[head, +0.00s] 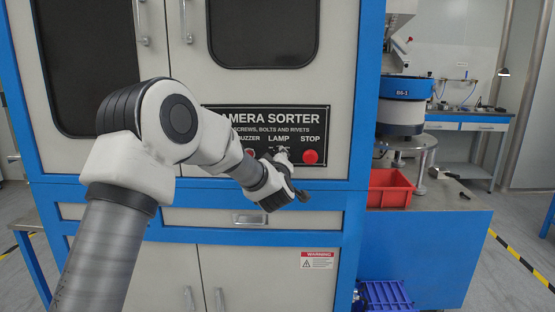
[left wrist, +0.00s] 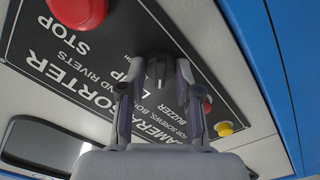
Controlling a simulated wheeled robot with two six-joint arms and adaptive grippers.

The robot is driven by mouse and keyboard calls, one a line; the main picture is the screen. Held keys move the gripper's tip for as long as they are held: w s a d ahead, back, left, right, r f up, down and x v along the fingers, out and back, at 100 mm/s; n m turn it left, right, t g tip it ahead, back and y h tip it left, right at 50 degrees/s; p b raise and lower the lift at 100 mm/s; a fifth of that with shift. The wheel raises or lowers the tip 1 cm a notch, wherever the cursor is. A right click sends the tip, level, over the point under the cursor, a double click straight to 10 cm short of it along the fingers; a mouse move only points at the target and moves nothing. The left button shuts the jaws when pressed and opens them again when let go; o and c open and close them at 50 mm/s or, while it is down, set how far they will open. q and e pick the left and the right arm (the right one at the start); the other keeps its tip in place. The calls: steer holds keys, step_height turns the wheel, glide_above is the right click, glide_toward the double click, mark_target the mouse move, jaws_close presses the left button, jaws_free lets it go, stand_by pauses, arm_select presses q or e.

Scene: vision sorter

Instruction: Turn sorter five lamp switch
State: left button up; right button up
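The lamp switch is a small black knob (left wrist: 158,70) on the black sorter panel (head: 225,118), under the LAMP label. In the left wrist view the knob sits between the two fingers of my left gripper (left wrist: 155,82). The fingers are apart, with a visible gap on each side of the knob. In the head view my left gripper (head: 284,156) is at the panel, left of the red STOP button (head: 310,157), and mostly covers the switch. My right gripper is in neither view.
A yellow button (left wrist: 224,129) and a smaller red button (left wrist: 207,105) sit beside the switch on the panel. The STOP button (left wrist: 78,12) protrudes on the other side. A red bin (head: 390,188) stands right of the cabinet. A drawer handle (head: 249,219) is below.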

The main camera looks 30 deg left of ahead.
arm_select(q)
steer(key=shift+o, duration=1.3)
steer(key=v, duration=1.2)
steer(key=shift+a, duration=0.1)
